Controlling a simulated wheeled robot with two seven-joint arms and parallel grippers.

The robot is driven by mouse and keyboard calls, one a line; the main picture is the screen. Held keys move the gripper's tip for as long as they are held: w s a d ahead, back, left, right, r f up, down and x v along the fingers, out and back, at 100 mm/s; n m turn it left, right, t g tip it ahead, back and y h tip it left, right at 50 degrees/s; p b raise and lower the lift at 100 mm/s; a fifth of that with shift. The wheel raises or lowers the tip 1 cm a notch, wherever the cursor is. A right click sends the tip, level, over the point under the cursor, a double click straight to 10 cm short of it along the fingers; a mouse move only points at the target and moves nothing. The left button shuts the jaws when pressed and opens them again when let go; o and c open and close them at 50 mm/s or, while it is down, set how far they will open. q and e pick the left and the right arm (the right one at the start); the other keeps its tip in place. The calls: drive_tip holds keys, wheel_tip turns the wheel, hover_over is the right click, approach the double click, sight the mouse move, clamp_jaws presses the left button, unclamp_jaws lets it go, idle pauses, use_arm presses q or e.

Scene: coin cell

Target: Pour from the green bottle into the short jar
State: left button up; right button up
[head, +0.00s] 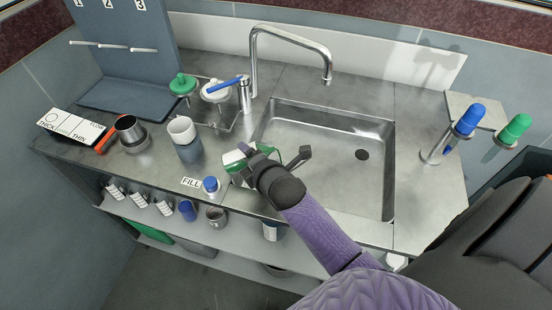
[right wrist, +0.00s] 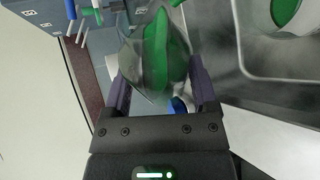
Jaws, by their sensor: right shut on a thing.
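My right gripper (head: 262,160) is over the left edge of the sink. In the right wrist view its two fingers (right wrist: 160,78) are shut on a clear bottle with green in it (right wrist: 160,50), the green bottle, which appears tilted. In the head view a green and white part of it (head: 235,160) shows beside the fingers; the rest is hidden by the gripper. A small blue-capped container (head: 210,185) stands by the FILL label (head: 191,182). I cannot tell for sure which vessel is the short jar. My left gripper is out of view.
A white-rimmed cup (head: 186,141) and a dark-mouthed metal cup (head: 130,131) stand on the left counter. The sink (head: 330,160) and tall faucet (head: 290,32) are behind the gripper. Blue and green capped items hang at right (head: 468,119). Several small containers fill the shelf below.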

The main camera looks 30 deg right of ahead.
drive_tip(key=shift+f+m+t+y, duration=0.3)
drive_tip(key=shift+m+y, duration=0.1)
drive_tip(key=shift+m, duration=0.1)
idle(2.6)
